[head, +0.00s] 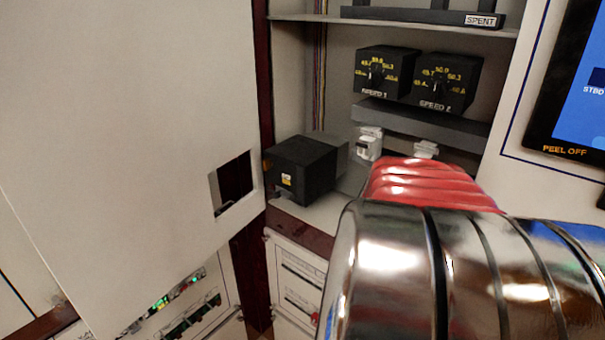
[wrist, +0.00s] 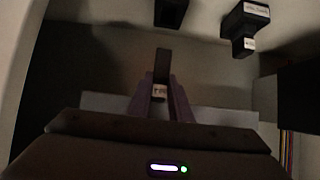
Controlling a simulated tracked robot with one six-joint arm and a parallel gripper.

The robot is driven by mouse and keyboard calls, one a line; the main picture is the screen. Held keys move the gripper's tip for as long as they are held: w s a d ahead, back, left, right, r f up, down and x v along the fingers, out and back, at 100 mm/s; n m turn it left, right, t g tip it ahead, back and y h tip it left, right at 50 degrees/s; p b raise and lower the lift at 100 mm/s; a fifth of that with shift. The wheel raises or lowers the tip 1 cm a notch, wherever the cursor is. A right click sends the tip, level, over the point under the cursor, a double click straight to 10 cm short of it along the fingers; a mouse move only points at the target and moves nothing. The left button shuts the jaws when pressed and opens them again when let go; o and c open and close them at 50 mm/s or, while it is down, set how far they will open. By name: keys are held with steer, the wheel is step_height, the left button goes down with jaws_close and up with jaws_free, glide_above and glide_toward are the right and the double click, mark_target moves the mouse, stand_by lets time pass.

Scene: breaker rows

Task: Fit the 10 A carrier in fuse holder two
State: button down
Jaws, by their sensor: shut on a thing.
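In the wrist view my gripper (wrist: 161,84) is shut on a small dark carrier (wrist: 162,62), held between the two fingers. A pale label (wrist: 159,93) shows on it, too small to read surely. Two dark blocks show beyond at the top of the wrist view, one in the middle (wrist: 170,12) and one to the right (wrist: 245,28) with white labels. I cannot tell which is fuse holder two. The carrier is apart from both in the picture. In the head view my arm hides the gripper and carrier; a pale fitting (head: 367,145) and another (head: 426,150) show under the grey ledge.
A black box (head: 303,172) stands at the left of the cabinet bay. Two dial boxes, SPEED 1 (head: 384,74) and SPEED 2 (head: 442,80), sit above the grey ledge (head: 420,120). A SPENT tray (head: 425,15) is on the top shelf. A screen panel (head: 575,80) borders the right.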

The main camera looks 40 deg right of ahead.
steer(key=shift+w+f, duration=0.1)
steer(key=shift+f, duration=2.8)
steer(key=shift+f, duration=2)
steer(key=c, duration=1.5)
jaws_free()
steer(key=shift+c, duration=0.2)
steer(key=shift+a+r, duration=0.1)
steer(key=shift+a, duration=0.05)
steer(key=v, duration=1.1)
steer(key=shift+a+r, duration=0.2)
steer(key=shift+a, duration=0.1)
